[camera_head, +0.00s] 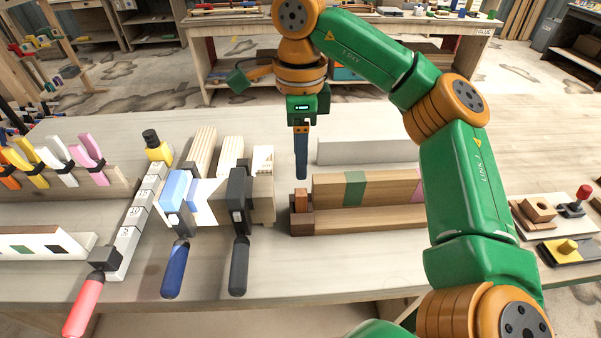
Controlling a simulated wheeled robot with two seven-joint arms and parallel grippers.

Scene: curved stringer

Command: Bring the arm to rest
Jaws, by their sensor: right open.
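My right arm comes in from the right, green and orange. It bends over the workbench so that its gripper (301,172) hangs pointing straight down near the middle of the bench. The gripper is open and holds nothing that I can see; its dark blue fingers are seen edge-on and overlap. Its tips show just behind a small reddish-brown block (301,201). I cannot tell the exact height over the bench. My left gripper is not in view.
On the workbench (345,280), a blue clamp (173,265) and black clamp (239,262) sit on pale wood strips (203,147). A striped wooden block (330,188) lies right of the gripper, before a grey bar (365,150). Colored spring clamps (91,157) stand left. The front middle is clear.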

